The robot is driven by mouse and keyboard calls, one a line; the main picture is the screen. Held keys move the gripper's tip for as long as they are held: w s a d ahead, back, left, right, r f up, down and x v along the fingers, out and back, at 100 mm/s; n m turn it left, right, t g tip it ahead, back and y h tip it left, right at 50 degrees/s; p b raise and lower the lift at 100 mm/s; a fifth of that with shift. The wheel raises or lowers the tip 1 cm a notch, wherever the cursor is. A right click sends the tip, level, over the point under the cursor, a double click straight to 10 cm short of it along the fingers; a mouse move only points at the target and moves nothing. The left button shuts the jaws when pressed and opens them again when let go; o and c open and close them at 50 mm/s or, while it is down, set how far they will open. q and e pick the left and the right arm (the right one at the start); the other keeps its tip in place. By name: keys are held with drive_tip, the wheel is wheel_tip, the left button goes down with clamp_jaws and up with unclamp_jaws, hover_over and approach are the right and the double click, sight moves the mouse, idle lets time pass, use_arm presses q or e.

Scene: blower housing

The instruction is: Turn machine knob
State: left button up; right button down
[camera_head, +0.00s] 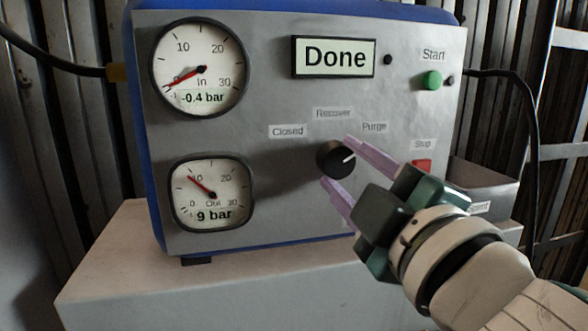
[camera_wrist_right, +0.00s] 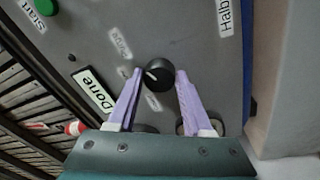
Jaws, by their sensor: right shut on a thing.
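The machine (camera_head: 280,150) has a grey front panel in a blue casing. Its round black knob (camera_head: 330,161) sits below the labels "Closed" (camera_head: 288,131), "Recover" (camera_head: 333,113) and "Purge" (camera_head: 374,127). The knob's white mark points right and slightly up, on the Purge side. My right gripper (camera_head: 336,160) has its two lilac fingers on opposite sides of the knob and is shut on it. In the right wrist view the knob (camera_wrist_right: 158,75) lies between the fingertips. The display (camera_head: 334,58) reads "Done". My left gripper is not in view.
The upper gauge (camera_head: 200,95) reads -0.4 bar and the lower gauge (camera_head: 212,195) reads 9 bar. A green Start button (camera_head: 432,80) and a red Stop button (camera_head: 422,165) are on the right. The machine stands on a pale block (camera_head: 130,280); a grey bin (camera_head: 485,183) is beside it.

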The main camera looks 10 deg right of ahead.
idle(0.3)
drive_tip(key=shift+c, duration=1.6)
unclamp_jaws()
drive_tip(key=shift+s, duration=0.1)
drive_tip(key=s+f, duration=0.1)
drive_tip(key=s, duration=0.8)
drive_tip(key=shift+s+d+b, duration=0.3)
drive_tip(key=shift+d, duration=0.15)
drive_tip(key=shift+r, duration=0.1)
